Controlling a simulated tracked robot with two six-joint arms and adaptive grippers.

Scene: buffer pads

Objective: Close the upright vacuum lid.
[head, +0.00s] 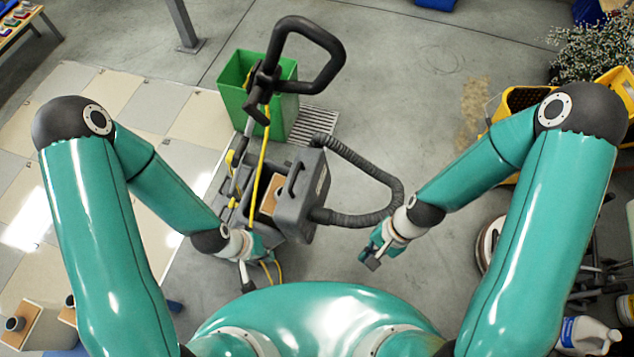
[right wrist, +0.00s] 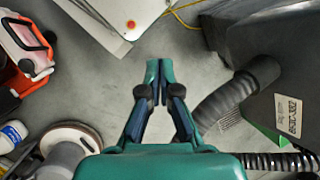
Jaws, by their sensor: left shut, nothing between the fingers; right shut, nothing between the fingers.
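The upright vacuum stands in the middle of the head view, with a black loop handle (head: 308,42) on top. Its dark grey lid (head: 302,200) stands open, swung to the right of the body and showing a brown, filter-like part (head: 271,194). The lid carries a grip and a ribbed hose (head: 385,180). In the right wrist view the lid (right wrist: 270,108) is at the right, beside the hose (right wrist: 228,97). My right gripper (head: 371,262) is shut and empty, right of and nearer than the lid; its fingertips meet in the right wrist view (right wrist: 159,66). My left gripper (head: 246,285) is shut and empty near the vacuum's lower end.
A green bin (head: 232,95) stands behind the vacuum beside a floor grate (head: 314,122). A yellow cable (head: 259,170) runs down the vacuum. A yellow mop bucket (head: 520,98) and a white jug (head: 585,334) are at the right. The floor behind the hose is clear.

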